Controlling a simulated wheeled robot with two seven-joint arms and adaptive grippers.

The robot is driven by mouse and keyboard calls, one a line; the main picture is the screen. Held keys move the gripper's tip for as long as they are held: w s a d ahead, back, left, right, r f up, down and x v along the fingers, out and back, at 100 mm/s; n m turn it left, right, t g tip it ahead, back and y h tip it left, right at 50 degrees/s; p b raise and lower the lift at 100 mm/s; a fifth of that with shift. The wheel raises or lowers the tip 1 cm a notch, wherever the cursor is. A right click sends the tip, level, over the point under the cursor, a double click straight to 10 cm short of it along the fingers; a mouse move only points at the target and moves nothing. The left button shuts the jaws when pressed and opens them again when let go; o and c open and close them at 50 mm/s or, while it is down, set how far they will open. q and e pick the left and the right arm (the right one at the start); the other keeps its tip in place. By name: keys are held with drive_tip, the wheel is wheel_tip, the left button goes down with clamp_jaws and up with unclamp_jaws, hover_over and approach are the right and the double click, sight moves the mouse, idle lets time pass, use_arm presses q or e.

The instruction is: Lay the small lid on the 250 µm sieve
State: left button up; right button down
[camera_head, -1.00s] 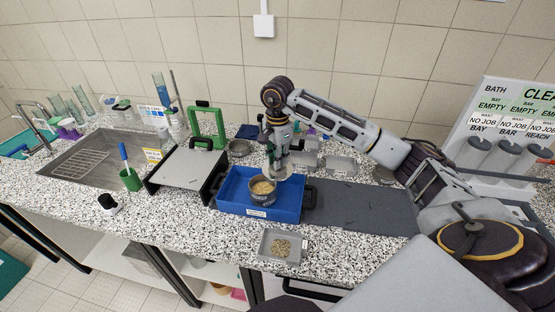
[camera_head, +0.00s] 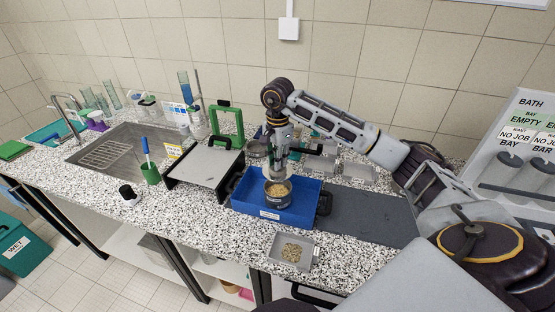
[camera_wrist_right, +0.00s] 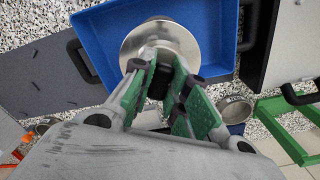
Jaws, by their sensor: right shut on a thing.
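My right gripper (camera_head: 281,160) points down over the blue tray (camera_head: 243,203). Its green fingers (camera_wrist_right: 160,75) are shut on the dark knob of the small lid, a round silver disc (camera_wrist_right: 165,35) in the right wrist view. In the head view the lid is mostly hidden by the gripper. A small round metal sieve (camera_head: 278,198) stands in the blue tray with tan grains showing inside it. The lid is held just above and behind it, apart from it as far as I can see. The sieve's mesh marking cannot be read. My left gripper is not in view.
A grey pan with grains (camera_head: 293,262) sits in front of the blue tray. A flat-topped grey device with black handles (camera_head: 205,165) stands left, a green frame (camera_head: 227,118) behind it. A dark grey mat (camera_head: 365,212) lies right. Metal dishes (camera_head: 258,148) stand behind.

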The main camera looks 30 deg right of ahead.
sight(278, 175)
drive_tip(key=shift+f, duration=0.1)
idle(0.4)
drive_tip(key=shift+f+b, duration=1.15)
drive_tip(key=shift+f, duration=0.9)
drive_tip(key=shift+f+b, duration=0.65)
drive_tip(key=shift+f, duration=0.15)
drive_tip(key=shift+f+b, duration=0.65)
drive_tip(key=shift+b, duration=0.1)
idle(0.5)
drive_tip(key=c, duration=1.3)
unclamp_jaws()
